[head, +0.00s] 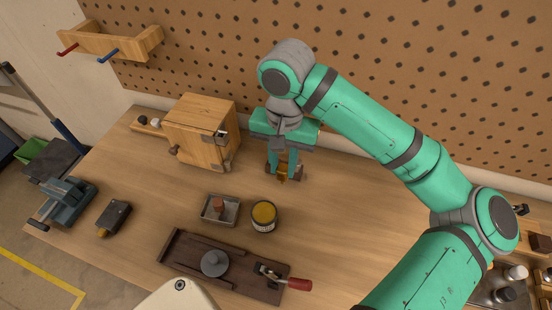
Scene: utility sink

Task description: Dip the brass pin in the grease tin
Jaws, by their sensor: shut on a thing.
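My gripper (283,172) points down over the back middle of the bench in the head view. It is shut on the brass pin (283,168), which shows as a small golden piece between the fingers. A small brown piece shows around the fingertips; I cannot tell whether the pin still touches it or the bench. The grease tin (264,216) is a dark round tin with a pale label and yellow grease inside. It stands open and upright in front of my gripper, slightly to the left and apart from it.
A metal tray (221,210) with a reddish-brown knob stands just left of the tin. A dark board (190,257) with a grey disc and red-handled clamp lies in front. A wooden box (199,130) stands back left. A vise (68,200) is at the left edge. Bench right of the tin is clear.

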